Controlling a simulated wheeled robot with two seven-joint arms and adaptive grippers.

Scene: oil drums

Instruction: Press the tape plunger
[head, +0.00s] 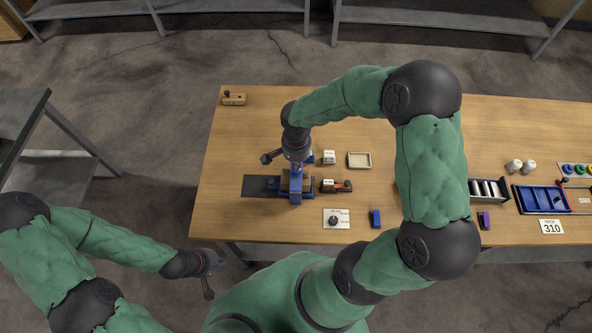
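My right gripper (297,172) hangs over the left part of the wooden table, with its arm arching in from the right. The wrist hides part of the device. My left gripper (218,264) is off the table's front-left edge, away from the device. The finger gaps of both grippers are too small to tell.
On the wooden table (230,150), a red-levered block (337,186), a white box (329,157), a shallow tray (359,160), a dial plate (336,218) and a blue block (375,218) lie near the device. A blue tray (541,199) stands at right. The table's back-left is mostly clear.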

